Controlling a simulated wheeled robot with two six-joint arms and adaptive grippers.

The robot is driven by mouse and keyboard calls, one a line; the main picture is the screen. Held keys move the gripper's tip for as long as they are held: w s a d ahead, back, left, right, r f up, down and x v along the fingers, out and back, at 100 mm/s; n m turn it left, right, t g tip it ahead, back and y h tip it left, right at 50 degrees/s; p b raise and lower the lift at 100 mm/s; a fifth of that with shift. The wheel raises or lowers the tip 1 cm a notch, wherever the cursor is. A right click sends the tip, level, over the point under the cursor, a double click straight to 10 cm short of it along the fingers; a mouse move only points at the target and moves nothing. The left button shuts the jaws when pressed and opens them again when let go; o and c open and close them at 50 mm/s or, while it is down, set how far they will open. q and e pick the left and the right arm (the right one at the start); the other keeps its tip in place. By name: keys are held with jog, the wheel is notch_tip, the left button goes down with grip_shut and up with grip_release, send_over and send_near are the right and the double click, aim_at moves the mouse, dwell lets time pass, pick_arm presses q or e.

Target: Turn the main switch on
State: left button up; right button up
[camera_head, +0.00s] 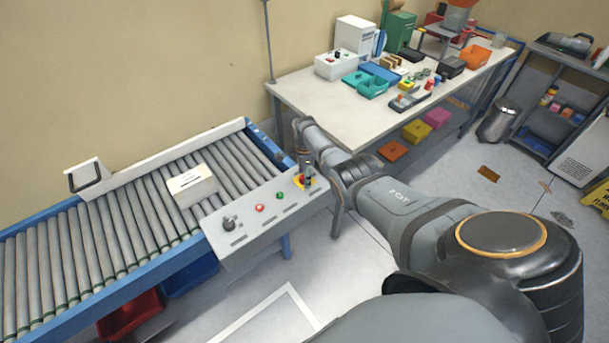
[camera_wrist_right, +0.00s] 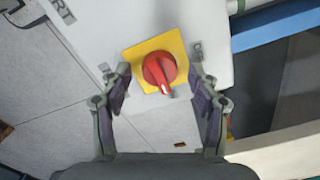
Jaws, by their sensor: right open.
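The main switch (camera_wrist_right: 158,66) is a red rotary knob on a square yellow plate (camera_wrist_right: 137,55), seen in the right wrist view. The knob's handle with its pale mark points toward the bottom of that view, tilted slightly right. In the head view the switch (camera_head: 299,180) is at the right end of the grey control panel (camera_head: 244,238), partly hidden by my gripper. My right gripper (camera_wrist_right: 160,84) is open, with its fingers either side of the knob and nothing held. My left gripper is not in view.
The panel also carries a black knob (camera_head: 229,224), a red button (camera_head: 260,208) and a green button (camera_head: 280,196). Behind it runs a roller conveyor (camera_head: 110,228) with a white box (camera_head: 192,187). A cluttered workbench (camera_head: 300,95) stands beyond my right arm.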

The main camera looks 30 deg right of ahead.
notch_tip(320, 180, up, 12)
dwell(0.6)
